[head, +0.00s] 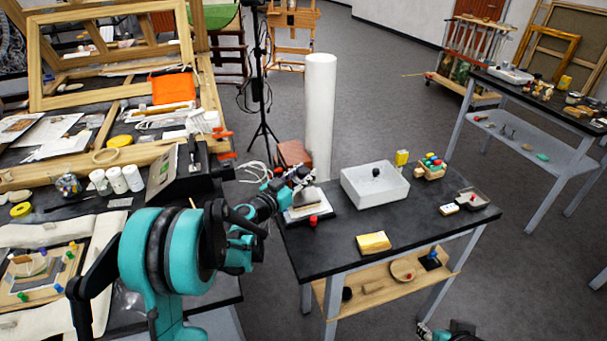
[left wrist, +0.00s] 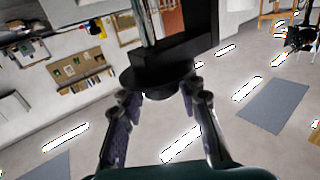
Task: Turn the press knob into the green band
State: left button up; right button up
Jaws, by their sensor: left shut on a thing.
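The press (head: 308,207) stands at the left end of the dark table, with a pale base and a dark grey block on it. My left gripper (head: 297,179) reaches in at the press from the left. In the left wrist view, its fingers (left wrist: 160,110) are at a round black knob (left wrist: 152,78) below a black block, and shut on it. The green band and any pointer cannot be made out in either view. My right gripper (head: 425,330) shows only partly at the bottom edge of the head view, too cut off to tell its jaws.
The dark table (head: 335,245) also holds a white bin (head: 375,186), a yellow sponge-like block (head: 373,242), and a small rack of coloured pieces (head: 431,168). A small red thing (head: 313,221) is at the press's front. A tall white column (head: 320,115) rises behind.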

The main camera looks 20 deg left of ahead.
dwell(0.5)
pick_arm(q)
jog(key=o, duration=1.2)
jog(key=shift+w, duration=0.1)
jog(key=v, duration=1.2)
jog(key=shift+a+f, duration=0.1)
